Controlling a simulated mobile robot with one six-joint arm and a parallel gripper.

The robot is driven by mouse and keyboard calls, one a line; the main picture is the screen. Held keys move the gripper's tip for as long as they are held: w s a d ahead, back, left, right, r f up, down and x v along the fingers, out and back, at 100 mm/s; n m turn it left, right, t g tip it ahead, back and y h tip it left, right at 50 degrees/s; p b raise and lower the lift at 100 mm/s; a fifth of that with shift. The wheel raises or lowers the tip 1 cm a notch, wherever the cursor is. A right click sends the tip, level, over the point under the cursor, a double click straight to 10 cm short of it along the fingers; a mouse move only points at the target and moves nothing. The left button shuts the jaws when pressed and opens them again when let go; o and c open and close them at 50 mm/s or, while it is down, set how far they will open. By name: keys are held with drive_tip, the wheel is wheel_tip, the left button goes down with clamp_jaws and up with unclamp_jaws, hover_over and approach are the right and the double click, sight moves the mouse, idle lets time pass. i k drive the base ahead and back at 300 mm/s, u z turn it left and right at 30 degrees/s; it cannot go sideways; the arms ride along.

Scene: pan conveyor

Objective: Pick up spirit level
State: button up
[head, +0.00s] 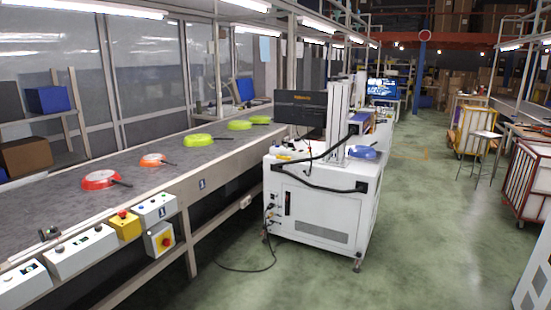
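I cannot clearly make out a spirit level. A small yellow item (284,157) lies at the left front of the white cabinet's top; it is too small to tell whether it is the spirit level. A blue item (362,152) lies on the right part of the same top. My gripper does not show in the head view.
The white cabinet (315,212) carries a dark monitor (301,108) and an upright white column (338,115). The conveyor (60,207) on the left bears several red, orange and green pans. Control boxes (80,252) line its near edge. Green floor (425,240) is open on the right.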

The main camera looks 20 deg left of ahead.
sight(288, 157)
drive_tip(key=u, duration=0.45)
drive_tip(key=i, duration=0.7)
drive_tip(key=u, duration=0.6)
drive_tip(key=i, duration=1.95)
drive_tip(key=z, duration=3.95)
drive_tip(key=i, duration=0.15)
drive_tip(key=u, duration=2.25)
